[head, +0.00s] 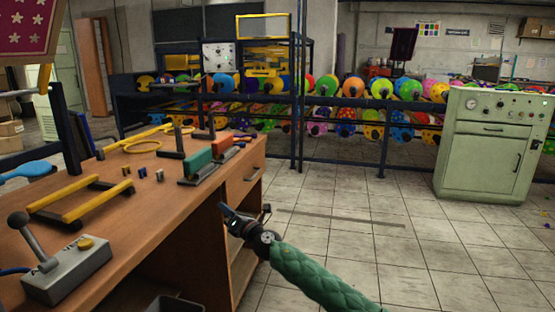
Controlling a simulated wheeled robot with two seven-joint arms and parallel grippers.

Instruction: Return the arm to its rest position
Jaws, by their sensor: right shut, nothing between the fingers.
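My right arm, in a green quilted sleeve, comes in from the bottom right of the head view. My right gripper (226,209) is at its end, just off the right edge of the wooden workbench (190,225), in front of the open shelf space below the drawer. It is shut and empty, and nothing is seen touching it. My left gripper is not in view.
On the bench are a control box (68,270) with a lever, yellow bars (65,190), a green clamp-like tool (197,163) and a red one (222,145). A green cabinet (487,160) stands right. Balloon racks (340,152) line the back.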

